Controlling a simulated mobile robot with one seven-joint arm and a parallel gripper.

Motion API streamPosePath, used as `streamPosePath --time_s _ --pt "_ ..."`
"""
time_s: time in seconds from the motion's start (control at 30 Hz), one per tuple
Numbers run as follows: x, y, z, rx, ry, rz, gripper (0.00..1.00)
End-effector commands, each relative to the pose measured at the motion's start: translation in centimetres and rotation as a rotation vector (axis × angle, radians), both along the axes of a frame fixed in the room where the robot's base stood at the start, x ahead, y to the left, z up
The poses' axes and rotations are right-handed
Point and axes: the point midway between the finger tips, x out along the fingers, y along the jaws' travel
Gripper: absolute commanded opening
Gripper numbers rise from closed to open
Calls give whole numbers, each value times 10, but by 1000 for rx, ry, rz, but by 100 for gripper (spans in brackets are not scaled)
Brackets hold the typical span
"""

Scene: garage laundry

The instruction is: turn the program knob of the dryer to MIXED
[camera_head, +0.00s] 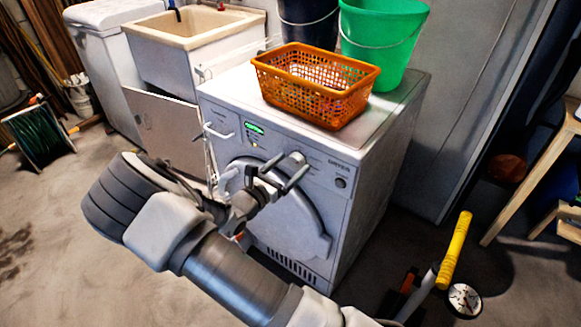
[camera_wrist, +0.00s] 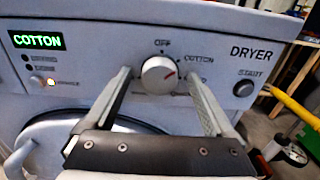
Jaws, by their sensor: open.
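The white dryer (camera_head: 225,118) stands in the middle of the head view. The display (camera_wrist: 36,41) reads COTTON in green. OFF is printed above the knob; the lower labels are small or partly covered by my fingers, and I cannot read MIXED. My gripper (camera_head: 284,172) is open in front of the panel. Its fingers stand on the left and right of the knob, apart from it in the picture. In the head view my gripper largely covers the knob.
The START button (camera_wrist: 243,88) is right of the knob. An orange basket (camera_head: 316,104) and a green bucket (camera_head: 385,45) stand on the dryer. A sink (camera_head: 190,50) is at the back left. A yellow-handled tool (camera_head: 455,250) is at the right.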

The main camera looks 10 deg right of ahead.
Motion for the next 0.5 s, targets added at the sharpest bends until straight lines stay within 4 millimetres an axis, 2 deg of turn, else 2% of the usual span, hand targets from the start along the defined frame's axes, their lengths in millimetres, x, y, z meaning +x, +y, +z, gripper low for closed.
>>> streamPosePath --time_s 0.33,0.5 --pt "3 -3 0 1 1 1 89" --pt "3 -3 0 1 1 1 59"
